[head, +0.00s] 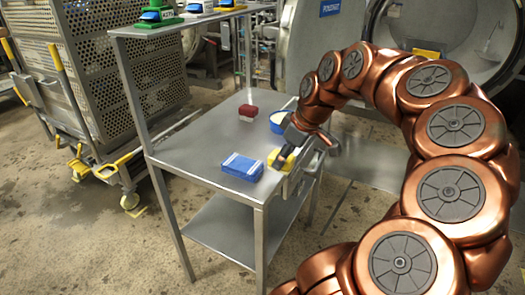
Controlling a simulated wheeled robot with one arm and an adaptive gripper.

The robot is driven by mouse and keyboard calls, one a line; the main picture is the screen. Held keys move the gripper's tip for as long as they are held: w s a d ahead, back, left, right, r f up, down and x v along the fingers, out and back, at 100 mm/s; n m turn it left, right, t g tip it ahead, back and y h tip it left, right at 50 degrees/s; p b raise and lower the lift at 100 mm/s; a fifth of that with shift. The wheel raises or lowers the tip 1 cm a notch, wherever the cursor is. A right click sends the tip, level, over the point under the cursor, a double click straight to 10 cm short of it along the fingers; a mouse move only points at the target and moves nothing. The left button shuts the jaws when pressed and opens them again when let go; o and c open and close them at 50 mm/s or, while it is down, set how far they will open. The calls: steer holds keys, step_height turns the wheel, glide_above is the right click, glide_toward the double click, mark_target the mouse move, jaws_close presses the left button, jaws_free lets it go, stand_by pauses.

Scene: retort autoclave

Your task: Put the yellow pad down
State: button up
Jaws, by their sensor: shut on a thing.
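My gripper (290,160) is at the front right edge of the steel table (190,146). It is shut on the yellow pad (280,154). Only part of the pad shows, as the gripper covers the rest. The pad is at or just above the table top, right of a blue pad (242,167). I cannot tell whether it touches the surface.
A dark red block (248,112) and a blue bowl (279,121) with pale contents stand farther back on the table. An upper shelf (165,28) holds several coloured items. A perforated cage trolley (95,75) stands left. The table's left front is clear.

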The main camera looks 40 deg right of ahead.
steer(key=shift+w, duration=0.15)
steer(key=p, duration=0.2)
glide_above(261, 148)
steer(key=s, duration=0.1)
steer(key=shift+d+f, duration=0.25)
steer(key=shift+f, duration=1.95)
steer(key=shift+c, duration=0.4)
steer(key=shift+s+f, duration=0.1)
steer(key=shift+f, duration=0.1)
jaws_close()
steer(key=o, duration=1.1)
jaws_free()
